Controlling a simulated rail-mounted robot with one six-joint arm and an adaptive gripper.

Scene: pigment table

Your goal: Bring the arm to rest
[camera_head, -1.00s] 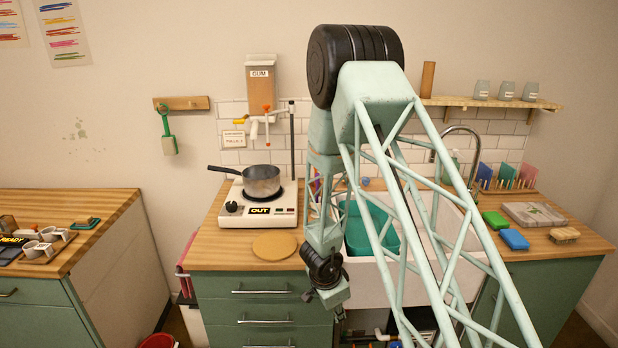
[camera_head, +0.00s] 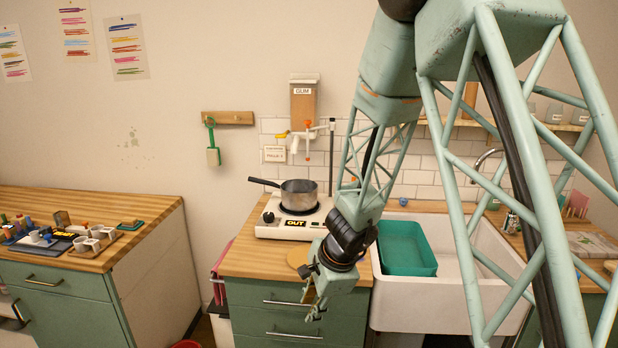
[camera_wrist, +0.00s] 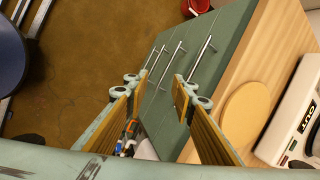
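My gripper (camera_head: 318,292) hangs at the end of my pale green lattice arm in the head view, in front of the drawers below the stove counter. In the wrist view my gripper (camera_wrist: 161,88) shows two fingers with tan pads standing well apart. Nothing is between them; floor and green drawer fronts show through the gap. My upper arm fills the right of the head view and hides part of the sink and shelf.
A hotplate (camera_head: 278,229) with a saucepan (camera_head: 299,192) stands on the middle counter. A round board (camera_wrist: 246,112) lies near its edge. A white sink (camera_head: 447,262) holds a teal tub (camera_head: 405,248). The left counter (camera_head: 150,207) carries cups and small items. Floor separates the counters.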

